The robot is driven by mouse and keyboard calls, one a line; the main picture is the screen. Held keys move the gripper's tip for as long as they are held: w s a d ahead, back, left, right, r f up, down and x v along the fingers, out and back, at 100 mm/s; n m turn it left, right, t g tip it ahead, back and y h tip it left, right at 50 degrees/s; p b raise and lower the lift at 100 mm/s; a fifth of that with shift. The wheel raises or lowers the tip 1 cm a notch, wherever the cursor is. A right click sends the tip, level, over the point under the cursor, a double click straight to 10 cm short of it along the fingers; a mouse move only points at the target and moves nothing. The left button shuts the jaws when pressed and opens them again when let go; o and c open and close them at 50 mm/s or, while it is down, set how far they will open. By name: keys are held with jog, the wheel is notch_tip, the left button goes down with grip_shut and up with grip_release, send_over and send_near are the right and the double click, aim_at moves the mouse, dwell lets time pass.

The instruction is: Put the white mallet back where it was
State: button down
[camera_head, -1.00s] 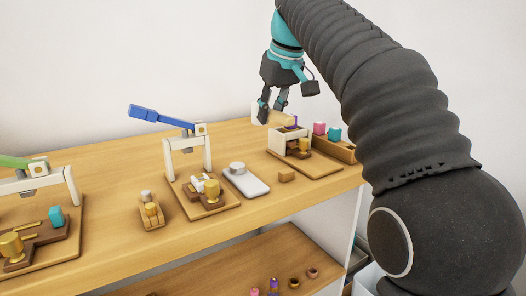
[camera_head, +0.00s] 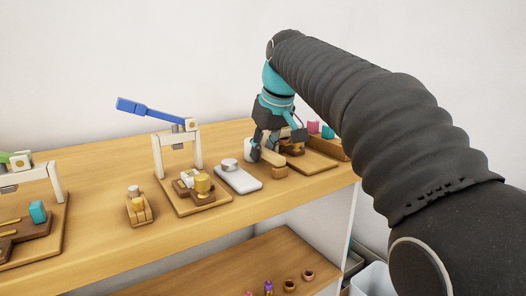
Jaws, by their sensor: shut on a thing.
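The white mallet shows its white head (camera_head: 249,149) and pale wooden handle (camera_head: 272,157) near the right part of the wooden table. My gripper (camera_head: 265,151) points down and is shut on the mallet. Its fingers hide part of the handle, and I cannot tell whether the mallet touches the table. It is just behind a flat white slab (camera_head: 239,181) with a round grey-white piece (camera_head: 229,164) on it.
A blue-handled press (camera_head: 158,110) stands left. A small wooden block (camera_head: 280,171) is near the front edge.

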jog(key=c, duration=1)
grip_release()
jog(key=shift+f, duration=0.1)
jog(key=p+v, duration=0.2)
jog(key=v, duration=0.9)
jog(key=shift+p, duration=0.3)
jog(key=shift+s+d+r, duration=0.15)
jog(key=shift+s+r, duration=0.1)
jog(key=shift+r, duration=0.35)
